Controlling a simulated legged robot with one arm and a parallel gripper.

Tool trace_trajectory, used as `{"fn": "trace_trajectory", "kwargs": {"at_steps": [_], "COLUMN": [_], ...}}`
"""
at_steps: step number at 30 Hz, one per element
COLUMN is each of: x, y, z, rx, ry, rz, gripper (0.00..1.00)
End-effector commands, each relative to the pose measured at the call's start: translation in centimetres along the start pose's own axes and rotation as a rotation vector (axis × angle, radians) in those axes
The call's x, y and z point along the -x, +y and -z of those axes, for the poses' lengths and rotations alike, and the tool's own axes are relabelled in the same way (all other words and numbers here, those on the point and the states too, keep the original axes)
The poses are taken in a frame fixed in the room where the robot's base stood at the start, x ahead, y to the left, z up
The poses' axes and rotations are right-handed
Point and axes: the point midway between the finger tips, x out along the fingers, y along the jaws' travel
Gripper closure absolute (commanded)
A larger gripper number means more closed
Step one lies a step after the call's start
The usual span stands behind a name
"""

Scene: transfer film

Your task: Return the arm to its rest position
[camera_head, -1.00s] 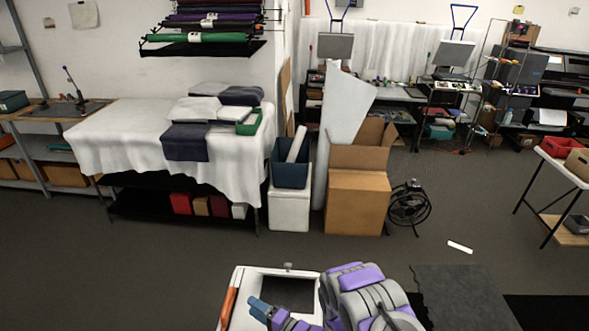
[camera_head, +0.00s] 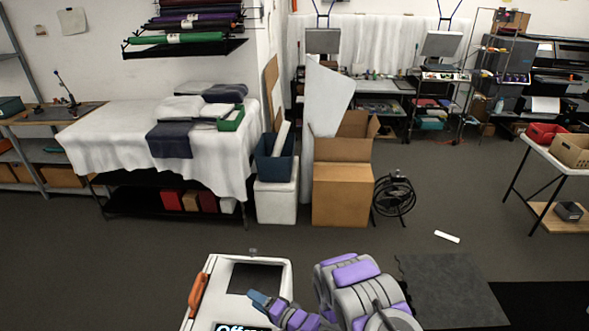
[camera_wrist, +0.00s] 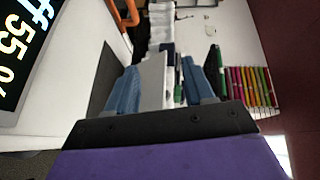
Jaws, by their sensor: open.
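My arm, with purple and grey segments, shows at the bottom centre of the head view. My gripper (camera_head: 257,298), with blue fingers, reaches left from it and overlaps a white machine (camera_head: 275,268) with an orange handle. I cannot tell whether they touch. In the wrist view my gripper (camera_wrist: 168,85) has its two blue fingers apart, one on each side, and is open. I see nothing clasped between them; distant room items show through the gap.
A dark display with white characters (camera_wrist: 22,50) is close at the wrist view's left. A dark mat (camera_head: 450,285) lies right.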

Motion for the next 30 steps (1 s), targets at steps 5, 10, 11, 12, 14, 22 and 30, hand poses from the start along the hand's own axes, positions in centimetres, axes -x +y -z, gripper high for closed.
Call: {"fn": "trace_trajectory", "kwargs": {"at_steps": [5,10,11,12,14,22,30], "x": [-0.3,1.2,1.5,2.2,3.3,9.0,16.1], "y": [0.2,0.3,0.2,0.2,0.0,-2.2,-6.1], "z": [1.8,5.5,6.2,7.4,9.3,15.9,18.6], "rx": [0.099,0.210,0.234,0.269,0.323,0.530,0.623], "ry": [0.015,0.048,0.055,0.065,0.082,0.147,0.171], "rz": [-0.093,-0.206,-0.232,-0.273,-0.340,-0.679,-0.997], "gripper": [0.47,0.47,0.47,0.47,0.47,0.47,0.47]}}
